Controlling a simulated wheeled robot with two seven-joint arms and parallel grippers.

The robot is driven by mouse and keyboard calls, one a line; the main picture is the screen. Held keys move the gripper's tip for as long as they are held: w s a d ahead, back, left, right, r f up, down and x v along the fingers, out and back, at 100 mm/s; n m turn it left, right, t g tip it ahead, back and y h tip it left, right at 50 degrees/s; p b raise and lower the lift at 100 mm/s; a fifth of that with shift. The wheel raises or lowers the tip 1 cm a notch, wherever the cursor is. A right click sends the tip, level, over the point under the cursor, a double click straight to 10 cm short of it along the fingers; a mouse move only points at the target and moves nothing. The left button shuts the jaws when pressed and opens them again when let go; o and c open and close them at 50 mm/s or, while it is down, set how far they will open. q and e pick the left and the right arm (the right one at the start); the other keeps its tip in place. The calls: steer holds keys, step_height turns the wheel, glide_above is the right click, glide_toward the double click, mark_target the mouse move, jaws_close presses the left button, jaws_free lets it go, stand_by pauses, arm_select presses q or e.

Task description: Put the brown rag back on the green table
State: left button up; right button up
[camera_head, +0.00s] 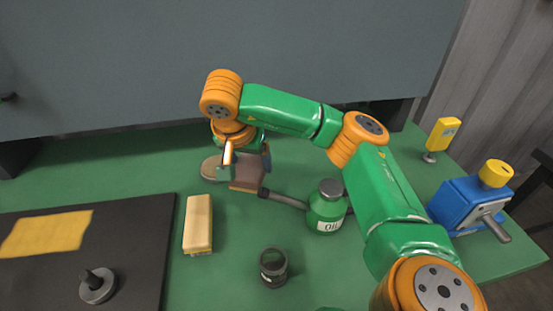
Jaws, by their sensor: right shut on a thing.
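The green table (120,160) fills the middle of the view. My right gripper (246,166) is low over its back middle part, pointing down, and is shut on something. A brown piece (246,184), which looks like the brown rag, shows right under the fingers, at or just above the table top. The fingers and wrist hide part of it, so I cannot tell whether it touches the table. A flat grey-brown object (209,170) lies just left of the fingers. My left gripper is not in view.
A dark-handled tool (283,200) lies beside the gripper. A black mat (140,220) with a yellow cloth (47,233) is left; a blue vise (468,200) is right.

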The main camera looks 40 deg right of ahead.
mark_target(243, 174)
steer(key=f, duration=0.4)
steer(key=f+p, duration=0.1)
steer(key=f, duration=0.1)
steer(key=shift+w+a+f, duration=0.1)
steer(key=shift+a+f, duration=0.3)
steer(key=shift+d+f, duration=0.15)
steer(key=shift+f, duration=0.25)
steer(key=o, duration=1.1)
steer(key=shift+c, duration=0.2)
steer(key=shift+r, duration=0.25)
steer(key=shift+a+r, duration=0.25)
steer(key=b+v, duration=0.1)
steer(key=v, duration=0.5)
arm_select(q)
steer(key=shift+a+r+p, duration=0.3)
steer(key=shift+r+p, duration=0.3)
steer(key=shift+p, duration=0.05)
arm_select(e)
steer(key=v, duration=0.5)
steer(key=shift+r, duration=0.1)
